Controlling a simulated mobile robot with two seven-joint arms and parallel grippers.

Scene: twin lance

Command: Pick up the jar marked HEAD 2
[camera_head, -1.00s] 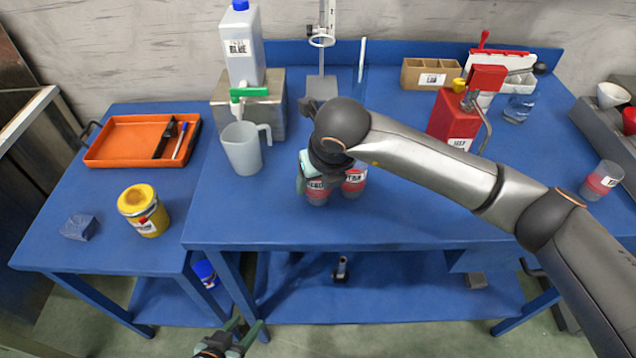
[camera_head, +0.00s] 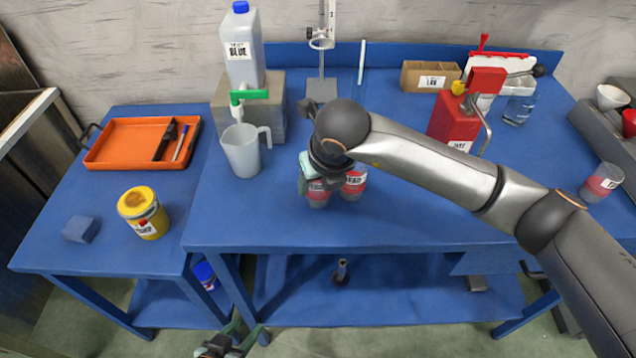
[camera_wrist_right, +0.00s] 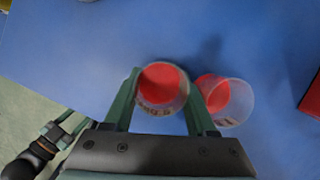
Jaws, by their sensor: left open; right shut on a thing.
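Two small clear jars with red contents and HEAD labels stand side by side on the blue bench, the left one (camera_head: 317,194) and the right one (camera_head: 354,185). Their numbers are too small to read. My right gripper (camera_head: 311,176) points down over the left jar. In the right wrist view its fingers (camera_wrist_right: 162,100) close on either side of one jar (camera_wrist_right: 163,86). The other jar (camera_wrist_right: 224,98) is just outside the right finger there. My left gripper (camera_head: 232,338) is open and empty, low in front of the bench.
A third red-filled jar (camera_head: 602,181) stands at the far right. A jug (camera_head: 241,152), a red can (camera_head: 453,122) and a stand (camera_head: 321,85) are behind. A yellow tin (camera_head: 143,213) and orange tray (camera_head: 125,140) are left. The bench front is clear.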

